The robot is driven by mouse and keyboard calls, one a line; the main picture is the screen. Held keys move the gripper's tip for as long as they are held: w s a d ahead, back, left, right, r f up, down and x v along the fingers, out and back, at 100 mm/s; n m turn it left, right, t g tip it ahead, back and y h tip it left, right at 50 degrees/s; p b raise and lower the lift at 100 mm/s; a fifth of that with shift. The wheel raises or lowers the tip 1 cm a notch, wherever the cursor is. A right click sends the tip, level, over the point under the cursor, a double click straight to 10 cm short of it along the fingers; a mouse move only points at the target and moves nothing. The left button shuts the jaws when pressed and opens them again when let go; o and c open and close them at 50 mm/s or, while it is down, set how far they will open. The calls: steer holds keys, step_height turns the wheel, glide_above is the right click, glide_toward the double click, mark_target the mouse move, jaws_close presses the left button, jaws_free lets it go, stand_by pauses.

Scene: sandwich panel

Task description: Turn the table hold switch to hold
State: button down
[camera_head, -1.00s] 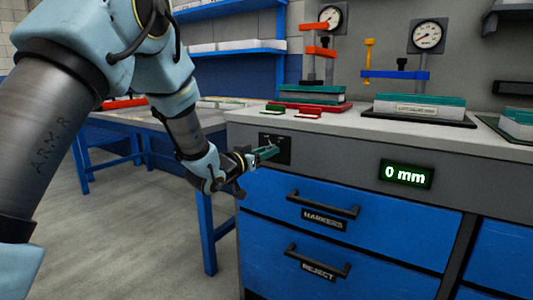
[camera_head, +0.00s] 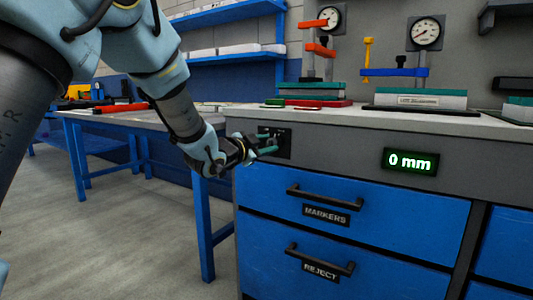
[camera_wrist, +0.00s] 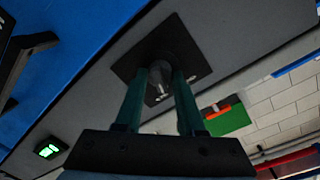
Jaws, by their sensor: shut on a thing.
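The table hold switch is a black plate (camera_head: 284,140) on the grey front of the bench, left of the display. In the wrist view its dark square plate (camera_wrist: 133,67) carries a round grey knob (camera_wrist: 162,71) with small white markings beside it, too small to read. My gripper (camera_head: 270,146) is at the plate, and in the wrist view its two green fingers (camera_wrist: 160,90) stand on either side of the knob, shut on it. The fingers hide part of the knob, so its exact setting cannot be told.
A green display (camera_head: 410,161) reading 0 mm is right of the switch. Below are blue drawers with black handles, marked MARKERS (camera_head: 325,215) and REJECT (camera_head: 320,270). Stacked panels (camera_head: 420,98) and gauges (camera_head: 427,33) are on and above the bench top. Open floor lies left.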

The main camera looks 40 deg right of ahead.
steer(key=shift+s+f+m+b, duration=0.1)
steer(key=shift+m+b, duration=1.25)
steer(key=shift+m, duration=0.55)
steer(key=c, duration=0.5)
jaws_free()
steer(key=p+v, duration=0.1)
steer(key=v, duration=0.9)
steer(key=shift+s+a, duration=0.2)
steer(key=shift+a, duration=0.15)
